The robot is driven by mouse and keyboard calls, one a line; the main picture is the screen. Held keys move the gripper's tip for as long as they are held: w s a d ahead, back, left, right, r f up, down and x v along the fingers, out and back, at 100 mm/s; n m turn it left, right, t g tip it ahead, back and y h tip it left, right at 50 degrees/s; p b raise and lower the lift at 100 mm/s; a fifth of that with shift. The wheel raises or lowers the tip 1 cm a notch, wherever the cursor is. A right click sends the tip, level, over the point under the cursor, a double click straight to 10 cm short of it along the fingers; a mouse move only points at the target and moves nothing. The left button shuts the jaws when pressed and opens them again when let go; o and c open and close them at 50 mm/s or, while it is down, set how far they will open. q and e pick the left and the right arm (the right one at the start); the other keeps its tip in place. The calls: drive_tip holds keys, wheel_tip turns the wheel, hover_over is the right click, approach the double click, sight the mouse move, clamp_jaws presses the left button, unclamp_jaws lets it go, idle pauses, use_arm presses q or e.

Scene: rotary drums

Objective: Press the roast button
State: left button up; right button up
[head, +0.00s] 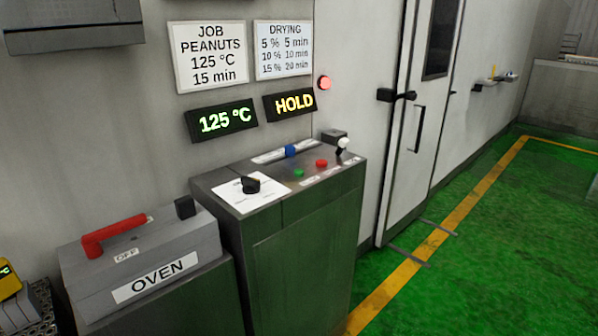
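A control console (305,235) with a sloped top stands in the middle of the head view. Its top carries a green button (298,173), a red button (321,164), a blue knob (290,151), a white-tipped lever (343,144) and a black dial (250,185) on a white plate. Small white labels lie near the buttons, but their text is too small to read, so I cannot tell which one is the roast button. Neither of my grippers is in view.
Left of the console is an oven box (155,262) with a red handle (112,236). Above, displays read 125 °C (221,121) and HOLD (290,103), beside a lit red lamp (324,82). A door (415,130) and open green floor (500,230) lie right.

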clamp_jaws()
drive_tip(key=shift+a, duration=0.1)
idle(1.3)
